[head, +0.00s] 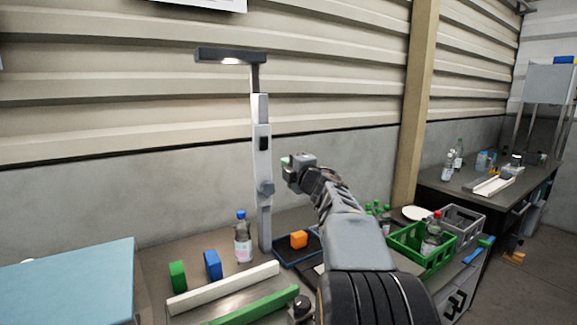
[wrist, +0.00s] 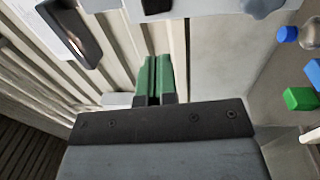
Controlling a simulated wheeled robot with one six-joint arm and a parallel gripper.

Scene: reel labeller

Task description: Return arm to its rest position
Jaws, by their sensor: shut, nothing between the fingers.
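My gripper (head: 287,162) is raised above the workbench, beside the grey upright post (head: 262,150) of the labeller stand, and points left and away. In the wrist view its two green fingers (wrist: 154,77) are together with nothing between them. My arm reaches up from the bottom of the head view and hides part of the bench behind it. I cannot tell the exact gap between the gripper and the post.
A green crate (head: 408,254) and a grey crate (head: 473,232) stand right of my arm. The air above is open.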

